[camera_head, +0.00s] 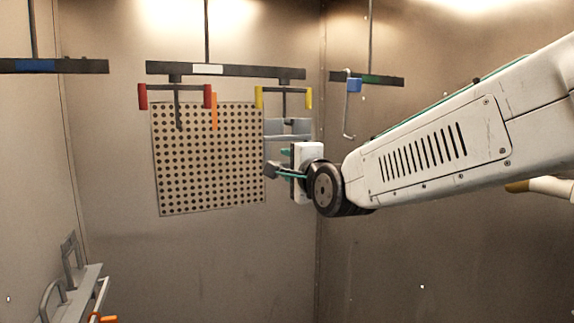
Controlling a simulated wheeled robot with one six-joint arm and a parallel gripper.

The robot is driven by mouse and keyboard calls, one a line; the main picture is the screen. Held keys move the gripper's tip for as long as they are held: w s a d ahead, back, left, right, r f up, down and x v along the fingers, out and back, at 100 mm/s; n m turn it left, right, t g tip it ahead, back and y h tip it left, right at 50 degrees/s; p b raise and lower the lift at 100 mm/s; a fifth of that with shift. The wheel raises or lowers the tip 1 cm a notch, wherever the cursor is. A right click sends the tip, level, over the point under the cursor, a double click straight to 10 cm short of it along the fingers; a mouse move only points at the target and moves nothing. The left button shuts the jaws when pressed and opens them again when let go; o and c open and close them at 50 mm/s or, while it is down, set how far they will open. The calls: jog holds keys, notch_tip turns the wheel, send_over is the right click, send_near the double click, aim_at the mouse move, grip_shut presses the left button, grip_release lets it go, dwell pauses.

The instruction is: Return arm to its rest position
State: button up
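My gripper (272,172) is at the end of my white arm, which reaches in from the right side. It is in front of the right edge of a perforated panel (208,150) and a grey bracket-like piece (288,128). The fingers point left and are seen nearly side-on, so I cannot tell whether they are open or shut. I see nothing clearly held in them. Whether the gripper touches the panel cannot be told from this view.
A dark bar (225,71) with red and yellow hooks hangs above the panel. A grey rack (75,290) stands lower left. The lower middle is clear.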

jog(key=v, duration=0.7)
jog(key=s+d+f+n+g+h, duration=0.1)
jog(key=s+d+f+n+g, duration=0.1)
jog(key=s+f+n+g, duration=0.4)
jog(key=s+d+f+n+g+h, duration=0.1)
jog(key=f+n+g, duration=0.15)
jog(key=f, duration=0.55)
jog(key=s+d+f+n+g+h, duration=0.2)
jog(key=s+d+g, duration=0.1)
jog(key=s+d, duration=0.5)
jog(key=s+d+f+n+g+h, duration=0.2)
jog(key=s+d, duration=0.7)
jog(key=s, duration=0.5)
jog(key=shift+s+d+f+n+g, duration=0.2)
jog(key=shift+f+n+g, duration=0.55)
jog(key=shift+g, duration=0.4)
jog(key=shift+a, duration=0.1)
